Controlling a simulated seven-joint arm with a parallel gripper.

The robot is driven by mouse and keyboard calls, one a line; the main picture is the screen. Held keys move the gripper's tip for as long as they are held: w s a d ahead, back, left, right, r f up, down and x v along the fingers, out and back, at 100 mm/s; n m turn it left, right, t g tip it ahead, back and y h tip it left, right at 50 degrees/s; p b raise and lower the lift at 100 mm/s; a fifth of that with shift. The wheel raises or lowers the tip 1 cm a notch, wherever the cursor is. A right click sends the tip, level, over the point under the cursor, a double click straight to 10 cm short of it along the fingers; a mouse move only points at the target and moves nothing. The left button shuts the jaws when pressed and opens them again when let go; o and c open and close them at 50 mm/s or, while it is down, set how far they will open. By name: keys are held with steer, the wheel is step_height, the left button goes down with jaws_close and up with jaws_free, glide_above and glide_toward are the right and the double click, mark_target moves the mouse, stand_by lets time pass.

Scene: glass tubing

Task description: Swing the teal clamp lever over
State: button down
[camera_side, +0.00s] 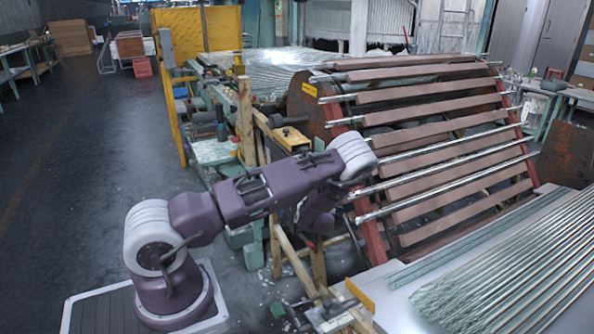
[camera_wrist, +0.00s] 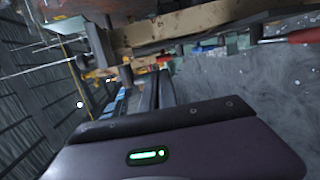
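I cannot pick out the teal clamp lever for certain. In the side view, a small teal-green clamp-like part (camera_side: 298,318) sits at the lower end of the wooden frame, below and apart from my wrist. My purple arm reaches right, and its wrist hangs down beside the rack; the fingertips are hidden there. In the wrist view, my gripper (camera_wrist: 155,90) shows as dark, narrow finger bars close together beyond the purple hand. Nothing is clearly held between them, and their gap is hard to read.
A large slanted rack (camera_side: 430,150) with brown slats and glass tubes stands right of my arm. A wooden frame (camera_side: 247,120) runs in front of it. Glass tubes (camera_side: 520,270) lie on a table at lower right. Open floor (camera_side: 80,180) is at left.

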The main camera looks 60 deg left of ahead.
steer(key=f+v, duration=0.1)
steer(key=v, duration=1.3)
steer(key=shift+d, duration=0.15)
steer(key=w+d+r+m+t+h, duration=0.1)
steer(key=w+d+r+m+h, duration=0.3)
steer(key=d, duration=0.3)
steer(key=w+d+r+m+t+h, duration=0.1)
steer(key=w+d+r+m+h, duration=0.2)
steer(key=d+h, duration=0.35)
steer(key=s+d+r+m+t+h, duration=0.1)
steer(key=s+d+r+m+h, duration=0.3)
steer(key=d+r+m, duration=0.55)
steer(key=s+d+r+m+h, duration=0.1)
steer(key=s+d+r+m, duration=0.1)
steer(key=s+r+m, duration=0.5)
steer(key=s+d+r+m+h, duration=0.1)
steer(key=s+d+r+m, duration=0.1)
steer(key=s+m, duration=0.6)
steer(key=s+a+m+y, duration=0.1)
steer(key=s+a+m, duration=0.1)
steer(key=s, duration=0.7)
steer(key=shift+s+a+f+m+g+y, duration=0.25)
steer(key=shift+s+a+m+g+y, duration=0.05)
steer(key=shift+s+a+m+y, duration=0.1)
